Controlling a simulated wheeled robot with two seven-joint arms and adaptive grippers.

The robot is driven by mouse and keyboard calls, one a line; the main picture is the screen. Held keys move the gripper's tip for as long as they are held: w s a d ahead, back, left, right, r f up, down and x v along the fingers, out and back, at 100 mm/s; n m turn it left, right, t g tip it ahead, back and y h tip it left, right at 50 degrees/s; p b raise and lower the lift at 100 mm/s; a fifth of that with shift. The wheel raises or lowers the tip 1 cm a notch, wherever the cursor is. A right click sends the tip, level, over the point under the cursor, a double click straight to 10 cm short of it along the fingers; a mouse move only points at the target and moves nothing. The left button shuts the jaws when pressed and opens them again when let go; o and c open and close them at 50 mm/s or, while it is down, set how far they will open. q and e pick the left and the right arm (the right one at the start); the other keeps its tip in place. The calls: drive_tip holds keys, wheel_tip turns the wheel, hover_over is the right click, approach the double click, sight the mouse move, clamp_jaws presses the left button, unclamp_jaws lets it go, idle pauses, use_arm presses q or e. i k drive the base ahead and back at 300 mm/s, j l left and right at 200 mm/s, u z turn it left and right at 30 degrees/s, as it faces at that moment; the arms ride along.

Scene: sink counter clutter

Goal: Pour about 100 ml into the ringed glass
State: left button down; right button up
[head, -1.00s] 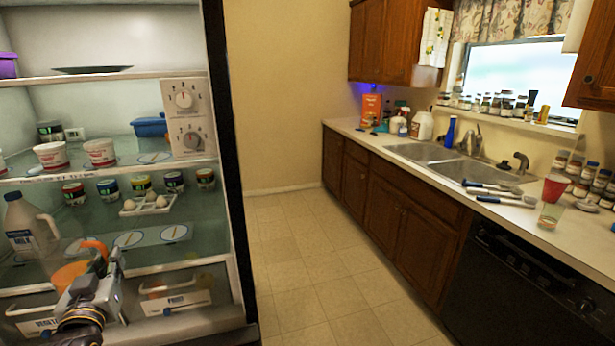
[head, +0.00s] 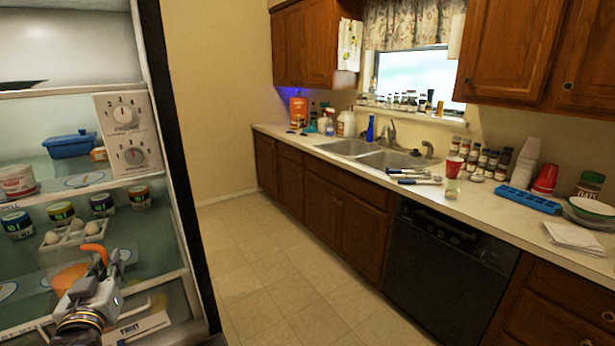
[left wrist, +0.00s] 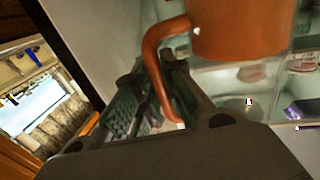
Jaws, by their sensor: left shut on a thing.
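My left gripper (head: 102,277) is shut on the handle of an orange jug (head: 68,278). The jug is in front of the open fridge's lower shelves, its body left of the jaws. In the left wrist view the jug (left wrist: 240,30) is large at the top, with its handle running down between the fingers; its contents are hidden. A small clear glass (head: 452,189) stands on the counter right of the sink, far from the gripper. A ring on it is too small to make out. My right gripper is out of view.
A red cup (head: 454,166) stands right behind the glass. Utensils (head: 414,177) lie left of it, spice jars and a blue tray (head: 528,199) to its right. The fridge's side edge (head: 180,170) stands between gripper and counter. The floor (head: 270,260) is clear.

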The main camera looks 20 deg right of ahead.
sight(454, 184)
drive_tip(key=k+j+z, duration=0.1)
drive_tip(key=z, duration=0.2)
drive_tip(key=k+j+z, duration=0.1)
drive_tip(key=j+z, duration=0.45)
drive_tip(key=z, duration=0.25)
drive_tip(key=i+j+z, duration=0.25)
drive_tip(key=z, duration=0.25)
drive_tip(key=i+j+z, duration=0.45)
drive_tip(key=k, duration=0.05)
